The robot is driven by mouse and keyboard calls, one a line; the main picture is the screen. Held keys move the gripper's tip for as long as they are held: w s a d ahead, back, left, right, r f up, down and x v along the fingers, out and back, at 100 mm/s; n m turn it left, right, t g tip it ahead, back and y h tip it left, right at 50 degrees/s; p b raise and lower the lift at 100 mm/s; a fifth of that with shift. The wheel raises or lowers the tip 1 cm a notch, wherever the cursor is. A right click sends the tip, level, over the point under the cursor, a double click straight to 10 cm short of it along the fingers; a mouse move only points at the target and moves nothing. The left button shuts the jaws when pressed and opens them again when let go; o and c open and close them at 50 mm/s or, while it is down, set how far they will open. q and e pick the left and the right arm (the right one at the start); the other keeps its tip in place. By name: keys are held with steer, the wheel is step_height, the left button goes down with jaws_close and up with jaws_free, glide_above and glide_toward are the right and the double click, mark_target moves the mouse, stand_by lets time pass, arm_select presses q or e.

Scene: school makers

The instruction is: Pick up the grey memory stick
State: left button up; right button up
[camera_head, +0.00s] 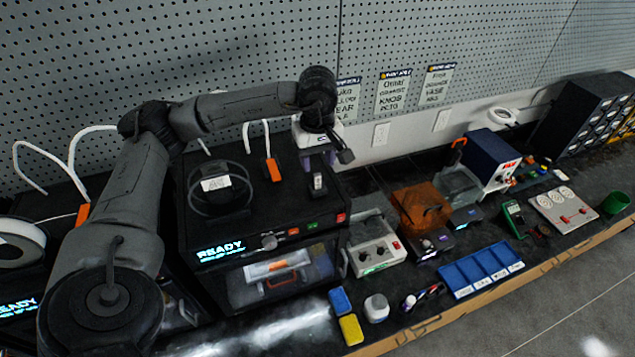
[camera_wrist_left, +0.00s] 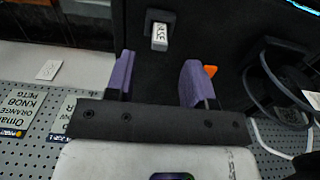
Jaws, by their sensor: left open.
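The grey memory stick (camera_head: 318,184) lies on the black top of the printer (camera_head: 262,222), near its right edge. It has a dark end and a pale labelled end, and it also shows in the left wrist view (camera_wrist_left: 160,35), at the top centre. My left gripper (camera_head: 320,160) hangs just behind it, over the printer's top. Its purple fingers (camera_wrist_left: 158,78) are apart with nothing between them. The stick is beyond the fingertips, roughly in line with the gap. My right gripper is in neither view.
A dark spool ring (camera_head: 220,190) with a white label and an orange-handled tool (camera_head: 272,168) are also on the printer's top. The pegboard wall (camera_head: 250,50) stands close behind. Small machines and a blue compartment tray (camera_head: 480,268) occupy the bench to the right.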

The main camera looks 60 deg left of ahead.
mark_target(317, 174)
arm_select(q)
steer(key=shift+f+p, duration=0.8)
steer(key=shift+f, duration=2.05)
jaws_close()
